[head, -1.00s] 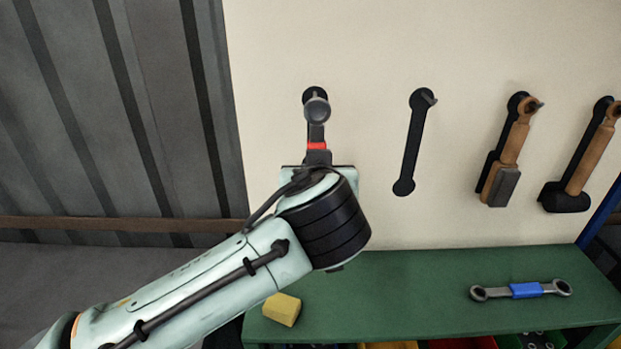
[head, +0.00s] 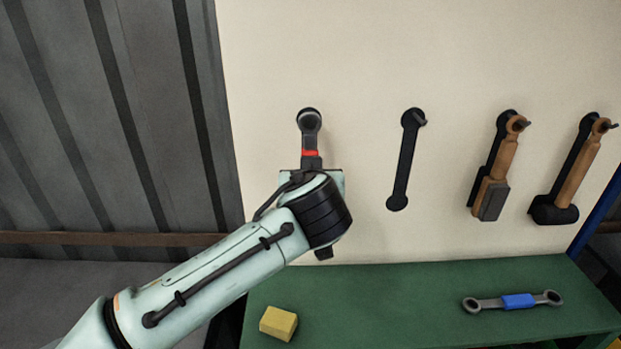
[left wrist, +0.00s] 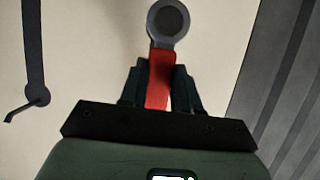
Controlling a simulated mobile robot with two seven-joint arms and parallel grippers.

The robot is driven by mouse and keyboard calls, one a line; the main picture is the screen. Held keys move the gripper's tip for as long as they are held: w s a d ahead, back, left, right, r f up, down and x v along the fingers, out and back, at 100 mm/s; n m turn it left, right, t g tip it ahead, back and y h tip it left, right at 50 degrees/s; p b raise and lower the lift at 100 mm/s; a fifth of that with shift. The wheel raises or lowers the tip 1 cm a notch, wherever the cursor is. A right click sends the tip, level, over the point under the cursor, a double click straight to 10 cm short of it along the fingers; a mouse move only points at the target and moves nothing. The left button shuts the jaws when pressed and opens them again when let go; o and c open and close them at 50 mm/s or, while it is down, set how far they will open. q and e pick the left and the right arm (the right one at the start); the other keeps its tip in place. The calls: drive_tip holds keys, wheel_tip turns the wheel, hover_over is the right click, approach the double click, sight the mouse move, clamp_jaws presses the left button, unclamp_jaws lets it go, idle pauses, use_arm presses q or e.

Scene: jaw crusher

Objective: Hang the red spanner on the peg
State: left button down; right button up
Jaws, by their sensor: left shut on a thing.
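The red spanner (head: 309,127) is upright in front of the board, its grey ring end up and its red band just above my gripper. In the head view its ring overlaps the top of a black spanner outline (head: 305,111) at the far left of the board. My left gripper (head: 311,170) is shut on the spanner's red part, which also shows between the fingers in the left wrist view (left wrist: 160,82). The peg behind the ring is hidden, and I cannot tell whether the ring is around it. My right gripper is not in view.
On the green bench (head: 390,300) lie a yellow block (head: 278,323) and a blue spanner (head: 517,301). A corrugated wall (head: 110,120) stands at left.

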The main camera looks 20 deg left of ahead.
use_arm(q)
drive_tip(key=shift+w+a+p, duration=0.2)
drive_tip(key=shift+w+p, duration=0.1)
drive_tip(key=shift+w, duration=0.35)
drive_tip(key=shift+w+a+p, duration=0.2)
drive_tip(key=shift+w+p, duration=0.05)
drive_tip(key=shift+w, duration=0.35)
drive_tip(key=shift+w+a+f+b, duration=0.15)
drive_tip(key=shift+w+f+b, duration=0.3)
drive_tip(key=shift+w+f, duration=0.15)
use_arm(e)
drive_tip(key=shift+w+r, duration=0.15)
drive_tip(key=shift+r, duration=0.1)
use_arm(q)
drive_tip(key=c, duration=0.7)
unclamp_jaws()
drive_tip(key=shift+c, duration=0.2)
drive_tip(key=shift+f, duration=0.1)
drive_tip(key=shift+s, duration=0.15)
